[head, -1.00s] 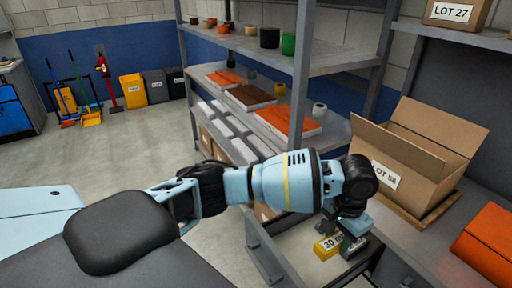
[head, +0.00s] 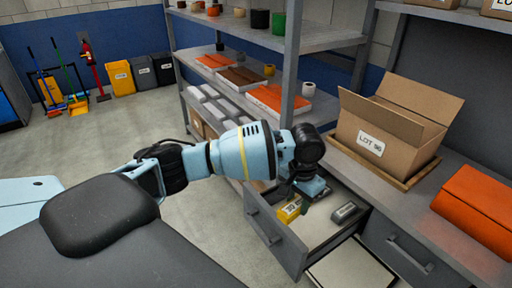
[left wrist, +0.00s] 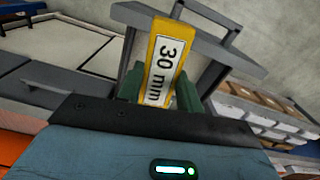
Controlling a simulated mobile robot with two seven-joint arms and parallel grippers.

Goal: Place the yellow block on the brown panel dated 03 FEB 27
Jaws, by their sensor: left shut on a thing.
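The yellow block (head: 289,211) carries a white label reading 30 mm, clear in the left wrist view (left wrist: 165,58). My left gripper (head: 303,199) is shut on it, with its green fingers on both sides of the block. Block and gripper are over the left part of an open drawer (head: 317,232); the height above its floor is hard to tell. The brown panel (head: 238,77) lies on the middle shelf of the rack, between orange panels (head: 215,61) (head: 278,97). No date on it is readable from here. My right gripper is out of view.
A grey block (head: 344,212) lies in the drawer. Small pots (head: 269,70) stand behind the panels. Grey pieces (head: 213,108) line the shelf below.

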